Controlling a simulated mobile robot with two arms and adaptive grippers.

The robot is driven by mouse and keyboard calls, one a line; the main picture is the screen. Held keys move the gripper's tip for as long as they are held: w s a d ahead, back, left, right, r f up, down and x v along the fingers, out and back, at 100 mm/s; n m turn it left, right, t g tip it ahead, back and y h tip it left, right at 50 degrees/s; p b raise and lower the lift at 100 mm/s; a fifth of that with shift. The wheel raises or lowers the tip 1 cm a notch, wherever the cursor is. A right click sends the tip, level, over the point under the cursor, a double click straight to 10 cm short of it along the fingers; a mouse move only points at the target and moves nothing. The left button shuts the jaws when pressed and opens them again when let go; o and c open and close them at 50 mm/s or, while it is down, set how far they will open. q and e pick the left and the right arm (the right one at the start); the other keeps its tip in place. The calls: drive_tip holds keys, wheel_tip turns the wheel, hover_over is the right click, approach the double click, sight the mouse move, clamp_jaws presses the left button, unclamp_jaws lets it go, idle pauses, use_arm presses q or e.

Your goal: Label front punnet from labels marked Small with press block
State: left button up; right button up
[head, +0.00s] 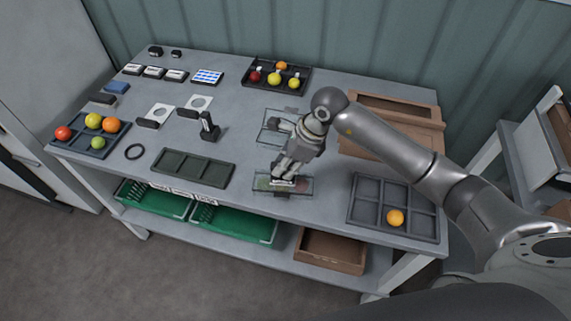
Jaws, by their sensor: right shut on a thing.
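A second clear punnet (270,126) stands behind. Several small dark blocks with white faces, one a label block (153,72), stand at the back left; their writing is too small to read. My left gripper is not in view.
A divided tray (363,207) with one orange fruit is at right; a dark tray (193,168) is left of the punnet. A wooden crate (425,112) stands behind my right arm. Green crates (233,223) are below.

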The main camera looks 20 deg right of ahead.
drive_tip(key=shift+f+b, duration=0.35)
drive_tip(key=shift+r, duration=0.1)
idle(0.5)
drive_tip(key=shift+r+p, duration=1.5)
drive_tip(key=shift+r, duration=1.45)
